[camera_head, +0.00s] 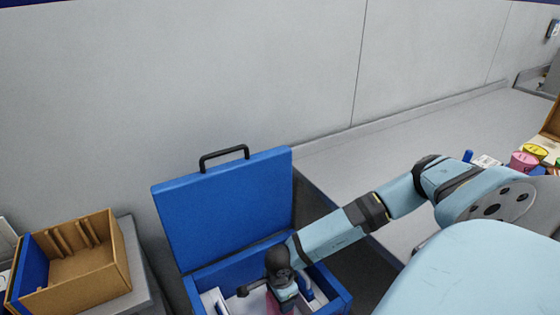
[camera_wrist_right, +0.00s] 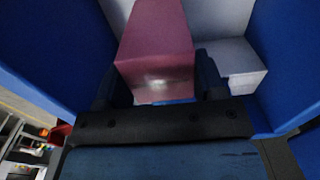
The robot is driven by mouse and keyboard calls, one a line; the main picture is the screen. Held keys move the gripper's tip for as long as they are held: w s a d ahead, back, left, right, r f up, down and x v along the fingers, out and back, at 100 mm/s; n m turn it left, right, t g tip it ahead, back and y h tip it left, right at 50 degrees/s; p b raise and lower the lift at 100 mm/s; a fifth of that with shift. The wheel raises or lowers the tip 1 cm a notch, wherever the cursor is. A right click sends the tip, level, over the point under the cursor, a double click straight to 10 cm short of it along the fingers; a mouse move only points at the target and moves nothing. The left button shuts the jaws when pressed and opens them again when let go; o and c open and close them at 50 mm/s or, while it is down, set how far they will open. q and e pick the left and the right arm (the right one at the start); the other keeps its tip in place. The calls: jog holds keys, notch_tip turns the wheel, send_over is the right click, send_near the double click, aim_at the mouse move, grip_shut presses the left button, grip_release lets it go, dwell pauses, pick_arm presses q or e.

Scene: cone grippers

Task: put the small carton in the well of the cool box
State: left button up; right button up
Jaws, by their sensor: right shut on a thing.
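The blue cool box (camera_head: 334,297) stands at the bottom middle of the head view with its lid (camera_head: 228,205) raised. My right gripper (camera_head: 272,297) reaches down into its opening. In the right wrist view my right gripper (camera_wrist_right: 160,88) is shut on a dark pink carton (camera_wrist_right: 156,45), one finger on each side of it. Blue walls of the box rise left and right of the carton there. Only a sliver of pink shows in the head view. Whether the carton touches the bottom of the well is hidden. My left gripper is not in view.
White blocks (camera_wrist_right: 233,62) lie inside the box, right beside the carton. A brown open box (camera_head: 92,282) stands on a grey surface at the left. A long grey counter (camera_head: 420,135) at the right holds several small colourful items (camera_head: 522,160).

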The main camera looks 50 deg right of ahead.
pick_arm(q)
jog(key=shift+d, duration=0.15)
pick_arm(e)
jog(key=shift+f, duration=1.05)
jog(key=shift+f, duration=0.2)
jog(key=o, duration=1.3)
jog(key=shift+r, duration=0.15)
notch_tip(320, 180, up, 12)
jog(key=shift+r+p, duration=0.1)
jog(key=shift+p, duration=0.4)
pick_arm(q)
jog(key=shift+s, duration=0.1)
